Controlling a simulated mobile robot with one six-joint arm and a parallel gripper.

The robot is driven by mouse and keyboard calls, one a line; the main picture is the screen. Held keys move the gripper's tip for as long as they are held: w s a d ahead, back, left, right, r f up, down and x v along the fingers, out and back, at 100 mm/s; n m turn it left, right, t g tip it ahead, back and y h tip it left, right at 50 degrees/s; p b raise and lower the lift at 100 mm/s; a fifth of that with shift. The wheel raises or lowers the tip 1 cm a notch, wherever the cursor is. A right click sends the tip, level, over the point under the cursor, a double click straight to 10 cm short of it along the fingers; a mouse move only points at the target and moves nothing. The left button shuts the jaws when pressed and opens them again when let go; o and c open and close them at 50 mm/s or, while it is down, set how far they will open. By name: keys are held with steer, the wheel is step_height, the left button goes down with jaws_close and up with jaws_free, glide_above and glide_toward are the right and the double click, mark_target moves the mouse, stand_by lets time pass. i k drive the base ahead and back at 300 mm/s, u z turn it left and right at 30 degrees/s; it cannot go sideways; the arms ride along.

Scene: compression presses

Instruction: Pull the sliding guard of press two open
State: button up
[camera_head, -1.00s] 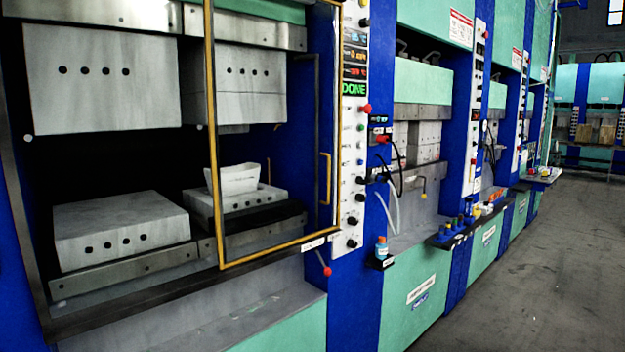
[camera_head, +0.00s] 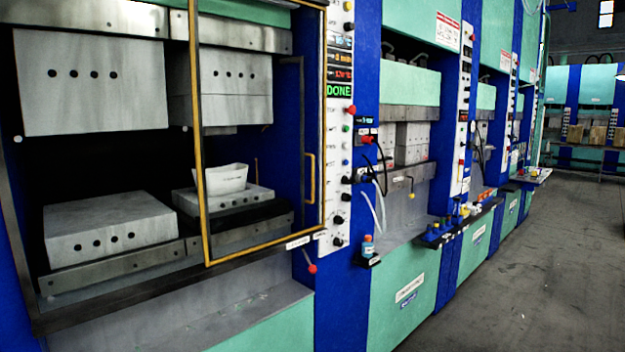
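The near press (camera_head: 160,330) fills the left half of the head view; I cannot read a number on it. Its sliding guard (camera_head: 198,150) is a yellow-framed clear panel across the right part of the opening, with a yellow handle (camera_head: 311,178) at its right side. The left part of the opening is uncovered. Behind the guard, a white part (camera_head: 226,180) sits on the right lower block (camera_head: 240,199). The left lower block (camera_head: 110,225) is bare on top. The display (camera_head: 338,91) reads DONE in green. My gripper is not in view.
A control panel with knobs (camera_head: 337,215) stands right of the guard. A red-tipped lever (camera_head: 312,268) sticks out below it. A small shelf with a blue bottle (camera_head: 368,246) and a longer tool shelf (camera_head: 440,236) jut out. The grey floor (camera_head: 530,275) at right is clear.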

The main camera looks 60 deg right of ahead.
mark_target(190, 3)
steer(key=u, duration=0.15)
steer(key=k, duration=1.1)
steer(key=z, duration=0.55)
steer(key=i, duration=1)
